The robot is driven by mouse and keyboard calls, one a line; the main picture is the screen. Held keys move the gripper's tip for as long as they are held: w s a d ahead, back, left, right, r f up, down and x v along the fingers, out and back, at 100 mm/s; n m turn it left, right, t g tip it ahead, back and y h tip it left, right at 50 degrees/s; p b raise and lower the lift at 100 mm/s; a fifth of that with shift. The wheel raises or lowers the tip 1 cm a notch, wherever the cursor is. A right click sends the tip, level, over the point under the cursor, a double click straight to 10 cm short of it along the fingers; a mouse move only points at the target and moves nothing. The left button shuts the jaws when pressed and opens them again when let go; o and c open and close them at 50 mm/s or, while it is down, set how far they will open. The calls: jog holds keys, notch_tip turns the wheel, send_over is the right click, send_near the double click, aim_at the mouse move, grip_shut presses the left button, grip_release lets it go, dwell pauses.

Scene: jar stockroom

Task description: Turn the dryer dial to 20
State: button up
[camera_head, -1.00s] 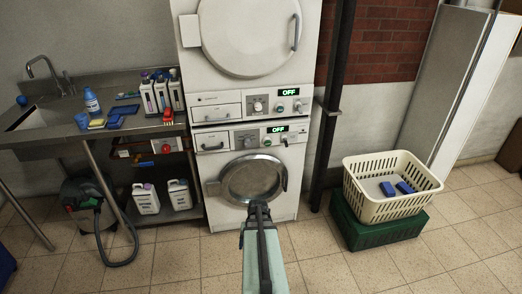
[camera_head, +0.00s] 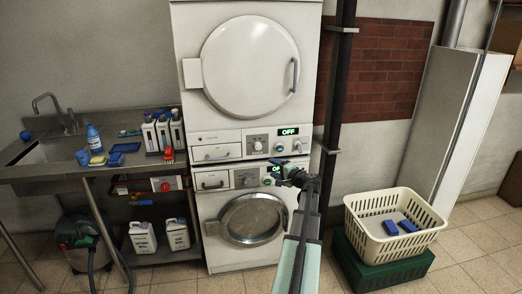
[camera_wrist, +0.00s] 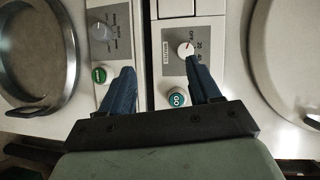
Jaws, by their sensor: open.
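The dryer (camera_head: 250,65) is the upper white machine, with a large round shut door. Its dial (camera_head: 257,146) sits on a grey plate on its front panel, and its display (camera_head: 290,131) reads OFF. In the wrist view the dial (camera_wrist: 186,49) is a pale knob with a small red mark, beside printed OFF, 20 and 40. A GO button (camera_wrist: 178,98) is near it. My gripper (camera_head: 283,168) is in front of the lower machine's panel, just below the dryer panel. In the wrist view my gripper (camera_wrist: 158,66) is open and empty; its right fingertip overlaps the dial's edge, contact unclear.
The lower machine (camera_head: 250,220) has a round glass door and its own dial (camera_wrist: 101,31) and green button (camera_wrist: 99,75). A pipe (camera_head: 333,130) stands to the right. A sink counter (camera_head: 60,165) with bottles is left.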

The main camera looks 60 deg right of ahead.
aim_at(260, 147)
jog(key=w+d+r, duration=0.1)
jog(key=w+d, duration=0.1)
jog(key=w, duration=0.2)
jog(key=w+d+m+h, duration=0.1)
jog(key=w+d, duration=0.2)
jog(key=w, duration=0.1)
jog(key=w+d+r+m+h, duration=0.1)
jog(key=w+d, duration=0.1)
jog(key=w, duration=0.2)
jog(key=shift+w+d+r+t, duration=0.2)
jog(key=shift+d+r+t, duration=0.05)
jog(key=shift+r+t, duration=0.15)
jog(key=shift+c, duration=0.3)
jog(key=c, duration=1)
